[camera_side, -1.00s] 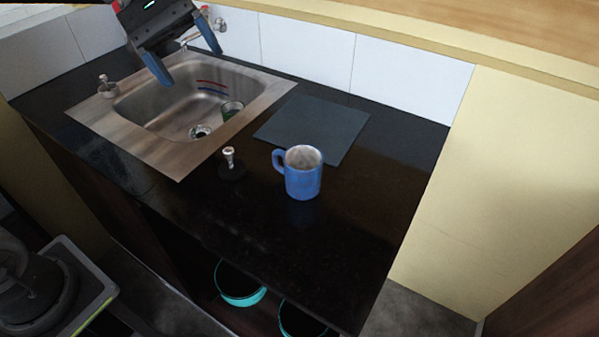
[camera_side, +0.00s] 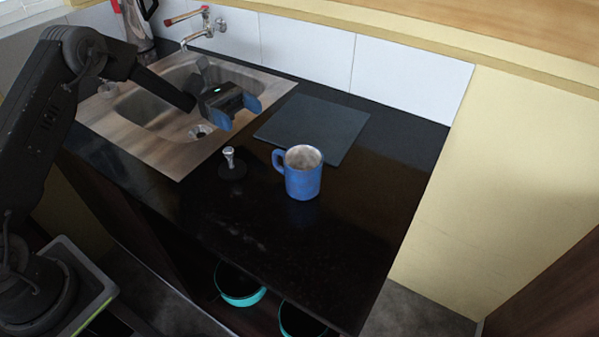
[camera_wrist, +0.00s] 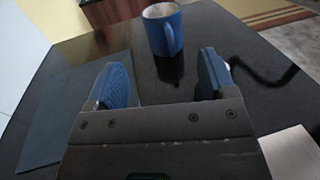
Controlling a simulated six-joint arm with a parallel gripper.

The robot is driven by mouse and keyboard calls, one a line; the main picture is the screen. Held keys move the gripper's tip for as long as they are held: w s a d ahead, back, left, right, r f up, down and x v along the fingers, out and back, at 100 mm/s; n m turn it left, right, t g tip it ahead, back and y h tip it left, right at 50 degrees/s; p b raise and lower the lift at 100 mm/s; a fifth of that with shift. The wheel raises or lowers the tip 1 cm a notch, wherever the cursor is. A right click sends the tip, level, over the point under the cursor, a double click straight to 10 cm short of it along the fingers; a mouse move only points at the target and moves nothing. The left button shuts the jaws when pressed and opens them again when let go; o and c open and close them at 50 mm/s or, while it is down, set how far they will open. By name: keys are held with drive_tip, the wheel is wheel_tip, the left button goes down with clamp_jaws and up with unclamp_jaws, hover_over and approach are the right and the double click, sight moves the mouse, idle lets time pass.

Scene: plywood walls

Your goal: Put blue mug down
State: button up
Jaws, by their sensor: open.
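The blue mug (camera_side: 303,182) stands upright on the black counter (camera_side: 270,250), its handle toward the left in the side view.
A steel sink (camera_side: 135,145) with a tap (camera_side: 205,22) lies to the left. A dark square mat (camera_side: 315,128) lies behind the mug. A small metal-topped knob (camera_side: 230,160) on a black base is left of the mug. Teal-rimmed pots (camera_side: 238,290) sit below the counter. The front counter is clear.

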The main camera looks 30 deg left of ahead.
sight(289, 157)
wheel_tip(289, 157, down, 4)
drive_tip(key=shift+r, duration=0.25)
drive_tip(key=shift+d+f, duration=0.2)
drive_tip(key=shift+d, duration=0.1)
drive_tip(key=s+d, duration=0.1)
drive_tip(key=d, duration=0.7)
drive_tip(key=s+d, duration=0.1)
drive_tip(key=d, duration=0.4)
drive_tip(key=shift+s+r, duration=0.25)
drive_tip(key=shift+s, duration=0.05)
clamp_jaws()
